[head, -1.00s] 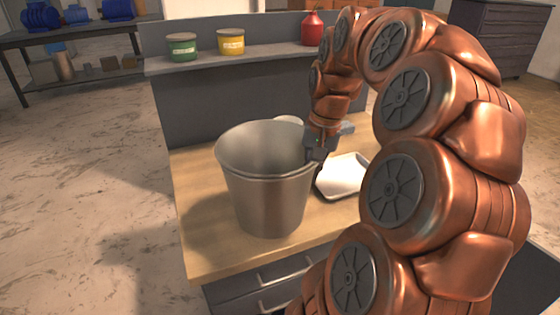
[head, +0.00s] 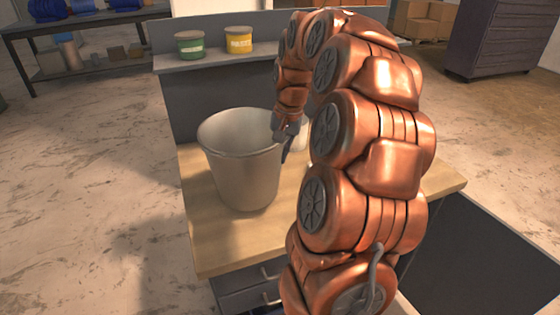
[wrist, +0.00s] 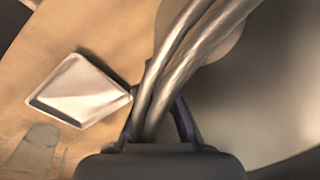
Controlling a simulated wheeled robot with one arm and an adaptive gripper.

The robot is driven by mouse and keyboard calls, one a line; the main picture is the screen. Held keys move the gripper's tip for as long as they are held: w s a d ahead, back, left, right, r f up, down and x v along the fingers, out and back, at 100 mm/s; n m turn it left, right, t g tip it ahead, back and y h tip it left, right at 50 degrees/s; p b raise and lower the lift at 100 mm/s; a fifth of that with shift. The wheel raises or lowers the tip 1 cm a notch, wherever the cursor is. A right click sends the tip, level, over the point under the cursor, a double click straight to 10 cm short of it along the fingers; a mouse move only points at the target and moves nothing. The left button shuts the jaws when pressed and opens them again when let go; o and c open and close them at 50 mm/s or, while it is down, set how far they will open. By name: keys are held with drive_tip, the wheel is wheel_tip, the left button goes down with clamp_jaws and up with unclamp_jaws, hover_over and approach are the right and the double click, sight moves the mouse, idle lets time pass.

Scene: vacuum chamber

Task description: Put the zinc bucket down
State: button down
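The zinc bucket (head: 245,170) is a plain grey metal pail, upright over the left part of the wooden bench top (head: 225,240). I cannot tell whether its base touches the wood. My gripper (head: 287,146) is at the right side of its rim, partly hidden by my arm in the head view. In the wrist view, the fingers of my gripper (wrist: 160,115) sit on either side of the bucket's rim (wrist: 195,45), pinching it. The bucket's dark inside fills the right of that view.
A white tray (wrist: 80,90) lies on the bench close to the bucket. A green can (head: 190,44) and a yellow can (head: 239,41) stand on the raised back shelf. The bench's front left is clear.

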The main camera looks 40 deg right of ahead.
drive_tip(key=shift+w+f, duration=0.1)
drive_tip(key=shift+w, duration=0.3)
drive_tip(key=shift+s+f+p, duration=0.1)
drive_tip(key=shift+f+p, duration=0.4)
drive_tip(key=shift+f, duration=1.2)
drive_tip(key=shift+f, duration=0.1)
drive_tip(key=c, duration=1.3)
unclamp_jaws()
drive_tip(key=r, duration=0.4)
drive_tip(key=s+r+b, duration=0.1)
drive_tip(key=r, duration=0.3)
drive_tip(key=d+r+b, duration=0.1)
drive_tip(key=r, duration=0.3)
drive_tip(key=shift+s, duration=0.15)
